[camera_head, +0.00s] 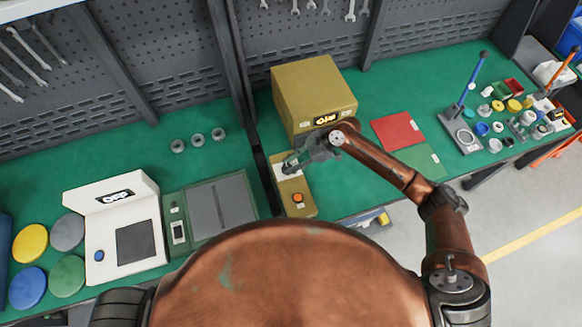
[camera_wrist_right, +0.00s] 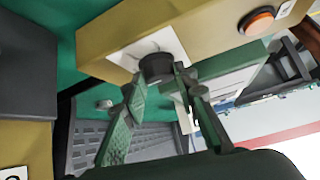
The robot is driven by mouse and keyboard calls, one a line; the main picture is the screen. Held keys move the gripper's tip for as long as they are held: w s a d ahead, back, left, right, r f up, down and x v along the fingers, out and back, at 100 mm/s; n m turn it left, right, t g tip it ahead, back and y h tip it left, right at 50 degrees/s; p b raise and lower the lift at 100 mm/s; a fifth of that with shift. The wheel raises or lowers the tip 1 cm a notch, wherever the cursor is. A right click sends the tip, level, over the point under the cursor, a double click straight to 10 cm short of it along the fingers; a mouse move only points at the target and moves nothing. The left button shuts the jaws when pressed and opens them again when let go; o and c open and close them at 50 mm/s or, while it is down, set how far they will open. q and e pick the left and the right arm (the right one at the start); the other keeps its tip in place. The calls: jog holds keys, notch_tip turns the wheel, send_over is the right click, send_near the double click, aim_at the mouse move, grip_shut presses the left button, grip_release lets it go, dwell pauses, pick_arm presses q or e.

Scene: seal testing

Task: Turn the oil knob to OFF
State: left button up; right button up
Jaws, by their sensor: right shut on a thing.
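The oil knob (camera_wrist_right: 157,68) is a short dark cylinder on a white plate (camera_wrist_right: 128,52) of the yellow-tan control box (camera_wrist_right: 200,32). My right gripper (camera_wrist_right: 160,82) has its green fingers on either side of the knob and is shut on it. In the head view, my right gripper (camera_head: 289,168) is over the white plate at the far end of the control box (camera_head: 297,205), covering most of the knob. The knob's markings cannot be read, so I cannot tell its setting. My left gripper is not in view.
An orange button (camera_head: 297,197) sits on the same box, close to the gripper. A large yellow box (camera_head: 313,90) stands just behind. A red panel (camera_head: 398,130) and a green panel (camera_head: 420,160) lie to the right. A white device (camera_head: 118,225) stands on the left.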

dwell(0.3)
jog(key=shift+w, duration=0.1)
jog(key=o, duration=1.2)
jog(key=shift+c, duration=0.2)
jog(key=v, duration=1.2)
